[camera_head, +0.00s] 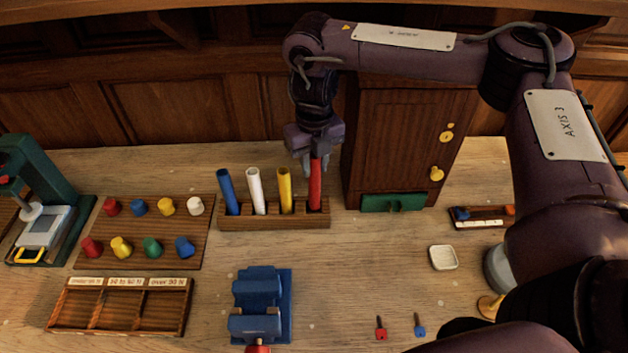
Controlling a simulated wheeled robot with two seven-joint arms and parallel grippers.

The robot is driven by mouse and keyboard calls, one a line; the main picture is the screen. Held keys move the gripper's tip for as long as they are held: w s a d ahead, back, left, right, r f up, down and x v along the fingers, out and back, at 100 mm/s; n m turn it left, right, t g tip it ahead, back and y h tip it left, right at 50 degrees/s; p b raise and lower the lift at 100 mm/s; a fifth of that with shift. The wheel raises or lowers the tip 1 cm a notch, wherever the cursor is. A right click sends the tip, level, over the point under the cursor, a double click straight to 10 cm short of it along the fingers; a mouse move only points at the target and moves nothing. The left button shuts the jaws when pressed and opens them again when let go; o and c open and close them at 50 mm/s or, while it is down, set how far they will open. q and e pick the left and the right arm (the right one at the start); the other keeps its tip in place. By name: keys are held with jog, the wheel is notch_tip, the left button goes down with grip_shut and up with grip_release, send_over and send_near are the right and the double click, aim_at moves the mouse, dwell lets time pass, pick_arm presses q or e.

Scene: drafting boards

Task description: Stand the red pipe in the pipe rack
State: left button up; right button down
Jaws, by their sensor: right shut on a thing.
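The red pipe (315,188) is upright at the right end of the wooden pipe rack (275,220). Its lower end meets the rack's rightmost place; the exact depth is hard to see. My right gripper (316,166) points down and is shut on the upper part of the red pipe. A blue pipe (228,191), a white pipe (256,190) and a yellow pipe (285,190) stand in the rack to its left. My left gripper is not in view.
A wooden cabinet (400,145) stands close right of the rack. A pegboard (190,240) with coloured knobs lies left. A blue vise (258,305), a sectioned tray (119,319), a green press (45,175) and a white dish (443,258) are around.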

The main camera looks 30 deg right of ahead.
aim_at(314, 178)
jog(key=shift+f, duration=2.1)
jog(key=shift+f+b, duration=0.2)
jog(key=shift+b, duration=0.15)
jog(key=c, duration=1.2)
grip_release()
jog(key=shift+o, duration=0.2)
notch_tip(314, 178, up, 12)
jog(key=shift+r+p, duration=0.25)
jog(key=shift+p, duration=0.4)
jog(key=shift+f, duration=0.1)
